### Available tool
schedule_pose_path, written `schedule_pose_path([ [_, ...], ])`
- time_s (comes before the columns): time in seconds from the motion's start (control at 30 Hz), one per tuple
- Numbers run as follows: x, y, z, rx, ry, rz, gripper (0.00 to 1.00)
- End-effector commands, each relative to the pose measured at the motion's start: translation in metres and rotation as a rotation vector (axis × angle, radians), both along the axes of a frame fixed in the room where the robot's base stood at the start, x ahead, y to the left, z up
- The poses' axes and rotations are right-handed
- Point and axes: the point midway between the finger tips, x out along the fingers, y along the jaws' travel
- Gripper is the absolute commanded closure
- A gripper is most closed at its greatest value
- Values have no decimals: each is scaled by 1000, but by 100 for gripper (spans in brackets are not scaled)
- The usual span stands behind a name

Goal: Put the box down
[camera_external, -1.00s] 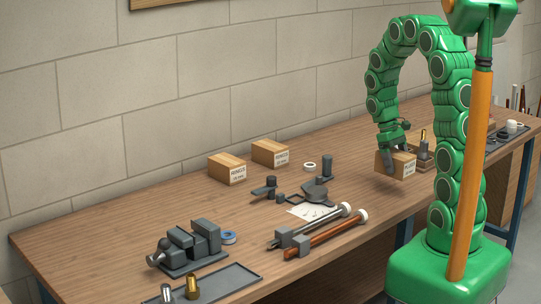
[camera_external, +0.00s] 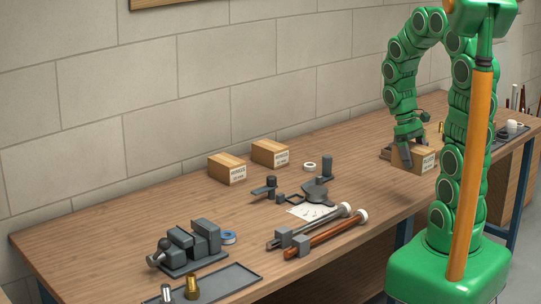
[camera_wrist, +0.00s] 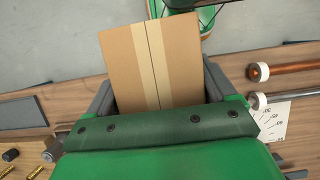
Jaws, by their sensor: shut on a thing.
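A brown cardboard box (camera_external: 424,160) with a white label is between the fingers of my gripper (camera_external: 403,152), at the right part of the workbench. My gripper is shut on it and points down. In the wrist view the box (camera_wrist: 152,62) shows a pale tape strip down its middle, with a grey finger on each side. The box looks level and low over the bench top. I cannot tell whether its underside touches the wood.
Two similar boxes, one left (camera_external: 227,168) and one right (camera_external: 270,153), stand near the wall. Pipe tools (camera_external: 318,238) and a vise (camera_external: 190,243) lie further left. Bare wood (camera_external: 372,182) is left of the held box.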

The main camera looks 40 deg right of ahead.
Motion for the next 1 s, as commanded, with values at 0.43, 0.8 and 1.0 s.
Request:
schedule_pose_path([
  [0.43, 42, 0, 2, 1, -2, -194, 63],
  [0.8, 121, -3, 2, 1, -3, -563, 63],
  [1.0, 171, -8, 2, 1, -5, -807, 63],
])
